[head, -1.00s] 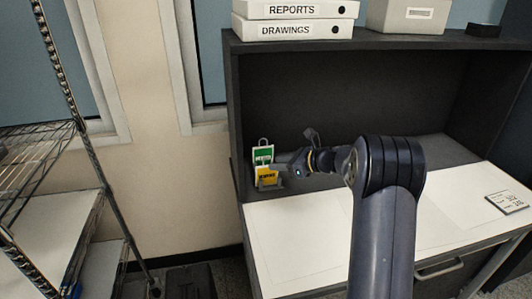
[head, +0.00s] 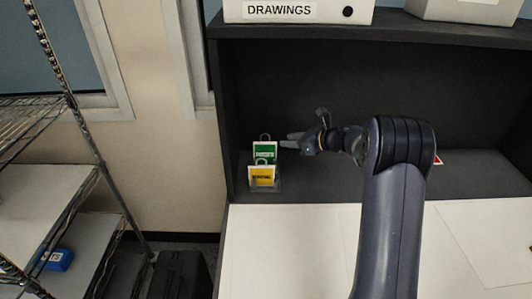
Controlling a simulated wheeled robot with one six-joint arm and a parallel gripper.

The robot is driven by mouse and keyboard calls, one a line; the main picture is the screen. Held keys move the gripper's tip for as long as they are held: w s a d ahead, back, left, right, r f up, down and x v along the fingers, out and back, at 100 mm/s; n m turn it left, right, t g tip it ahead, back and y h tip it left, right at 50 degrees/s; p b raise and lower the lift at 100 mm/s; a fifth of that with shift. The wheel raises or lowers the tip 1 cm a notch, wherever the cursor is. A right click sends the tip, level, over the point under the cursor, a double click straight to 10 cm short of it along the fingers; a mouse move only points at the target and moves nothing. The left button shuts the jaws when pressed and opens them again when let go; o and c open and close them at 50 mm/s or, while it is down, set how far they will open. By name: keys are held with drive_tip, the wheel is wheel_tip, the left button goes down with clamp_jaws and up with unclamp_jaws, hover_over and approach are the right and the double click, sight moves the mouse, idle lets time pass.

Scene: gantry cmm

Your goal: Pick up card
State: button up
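Two cards stand upright in a small grey holder (head: 279,184) at the left end of the desk's dark shelf area. The green card (head: 265,152) is behind and the yellow card (head: 262,175) is in front; each has a loop at its top. My gripper (head: 288,141) is just right of the green card, pointing left, with its fingers apart. I see nothing between the fingers. I cannot tell whether a fingertip touches the green card.
The dark side wall (head: 226,130) of the hutch rises close to the left of the cards. A wire shelf rack (head: 100,165) stands at left.

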sight(265, 150)
drive_tip(key=x, duration=0.6)
drive_tip(key=shift+w+a+f+p, duration=0.1)
drive_tip(key=shift+w+a+p, duration=0.05)
drive_tip(key=shift+a+p, duration=0.25)
drive_tip(key=shift+c, duration=0.5)
clamp_jaws()
